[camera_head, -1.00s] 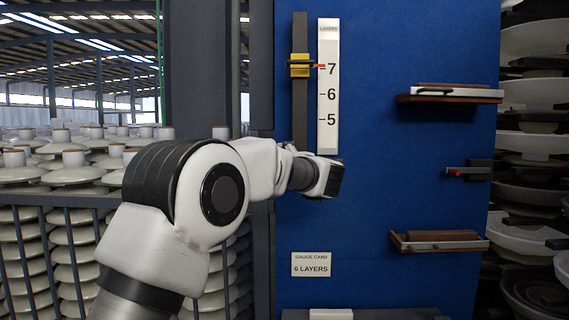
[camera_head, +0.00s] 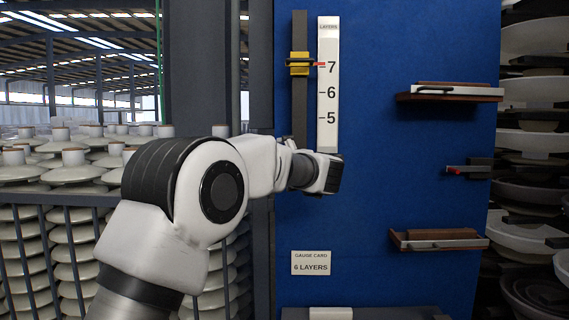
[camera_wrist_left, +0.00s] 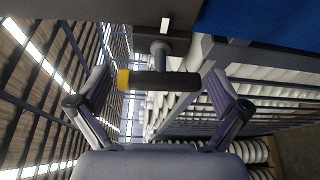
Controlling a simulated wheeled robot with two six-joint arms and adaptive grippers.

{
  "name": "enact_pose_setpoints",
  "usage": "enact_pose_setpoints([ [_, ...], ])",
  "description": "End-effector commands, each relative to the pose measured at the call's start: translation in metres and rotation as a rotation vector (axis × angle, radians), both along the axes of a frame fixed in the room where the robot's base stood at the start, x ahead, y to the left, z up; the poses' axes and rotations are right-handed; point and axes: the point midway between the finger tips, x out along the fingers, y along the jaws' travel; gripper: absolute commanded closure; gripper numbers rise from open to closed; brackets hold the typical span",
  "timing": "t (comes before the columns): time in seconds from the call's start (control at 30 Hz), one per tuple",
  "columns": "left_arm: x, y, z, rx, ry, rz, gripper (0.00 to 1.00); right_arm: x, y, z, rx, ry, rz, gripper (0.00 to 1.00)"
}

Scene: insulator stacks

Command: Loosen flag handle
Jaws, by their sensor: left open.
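In the left wrist view, the flag handle (camera_wrist_left: 170,81) is a black bar with a yellow end on its left. A grey stem joins it to a dark plate above. My left gripper (camera_wrist_left: 160,74) is open, with one finger on each side of the handle and gaps at both ends of the bar. In the head view my left arm reaches in front of the blue panel's left edge. The gripper fingers and this handle are hidden there. My right gripper is in neither view.
The blue panel (camera_head: 380,200) carries a yellow slider (camera_head: 300,63) on a rail beside a layer scale (camera_head: 328,85), plus an upper shelf (camera_head: 450,92), a small lever (camera_head: 467,171) and a lower shelf (camera_head: 437,240). Insulator stacks (camera_head: 72,175) stand behind bars at left.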

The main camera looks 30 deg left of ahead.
Motion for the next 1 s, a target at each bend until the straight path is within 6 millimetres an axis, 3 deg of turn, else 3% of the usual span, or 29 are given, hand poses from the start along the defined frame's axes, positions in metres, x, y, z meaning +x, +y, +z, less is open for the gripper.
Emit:
enact_pose_setpoints([
  [0.17, -0.006, -0.009, 0.001, 0.001, 0.000, -0.002, 0.00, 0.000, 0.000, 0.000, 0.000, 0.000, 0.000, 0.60],
  [0.6, -0.063, -0.089, 0.004, 0.003, 0.000, -0.002, 0.00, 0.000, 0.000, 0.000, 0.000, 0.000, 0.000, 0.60],
  [1.0, -0.070, -0.097, 0.004, 0.000, 0.000, 0.000, 0.00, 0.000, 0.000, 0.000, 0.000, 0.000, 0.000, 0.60],
])
